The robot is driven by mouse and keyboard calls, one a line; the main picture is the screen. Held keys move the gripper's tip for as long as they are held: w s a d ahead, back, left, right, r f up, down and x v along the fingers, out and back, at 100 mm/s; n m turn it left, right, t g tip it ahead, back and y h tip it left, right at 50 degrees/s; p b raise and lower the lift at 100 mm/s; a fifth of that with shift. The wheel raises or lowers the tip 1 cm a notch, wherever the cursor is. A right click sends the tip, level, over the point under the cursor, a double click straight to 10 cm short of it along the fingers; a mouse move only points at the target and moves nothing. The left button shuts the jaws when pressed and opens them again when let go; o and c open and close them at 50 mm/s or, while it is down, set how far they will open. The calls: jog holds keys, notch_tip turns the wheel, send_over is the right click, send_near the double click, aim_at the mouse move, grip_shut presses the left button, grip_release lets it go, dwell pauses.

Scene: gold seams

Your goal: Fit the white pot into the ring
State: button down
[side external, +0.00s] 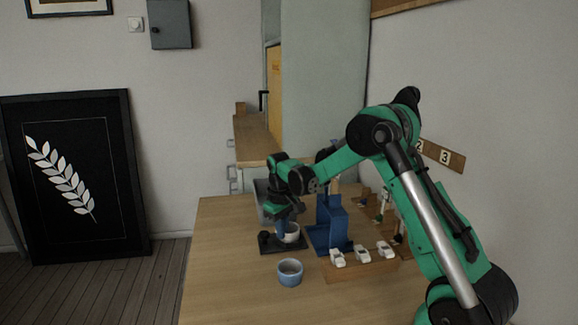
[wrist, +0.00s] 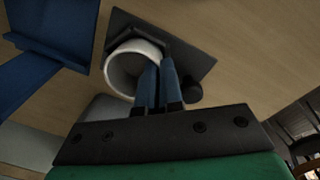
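The white pot (wrist: 112,72) is at the tips of my gripper (wrist: 160,72) in the wrist view, with its open mouth facing the camera. My gripper's two blue fingers are close together at the pot's right wall, one over its mouth and one outside, and appear shut on that wall. The pot also shows in the side view (side external: 292,237), just right of my gripper (side external: 281,230). The ring (wrist: 128,37) is a dark, angular-edged piece on a black plate (wrist: 190,58). The pot overlaps the ring and hides much of it; I cannot tell whether it is seated.
A black knob (side external: 264,238) is at the plate's left. A blue stand (side external: 330,228) stands close on the right. A blue-grey cup (side external: 290,273) is in front. Several white toy cars (side external: 361,254) sit on a wooden strip. The table's left front (side external: 225,285) is clear.

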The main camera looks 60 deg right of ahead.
jog(key=c, duration=0.9)
grip_release()
jog(key=shift+r, duration=0.15)
jog(key=shift+a+r, duration=0.2)
jog(key=shift+r, duration=2.15)
notch_tip(320, 180, up, 6)
jog(key=shift+a+f, duration=0.15)
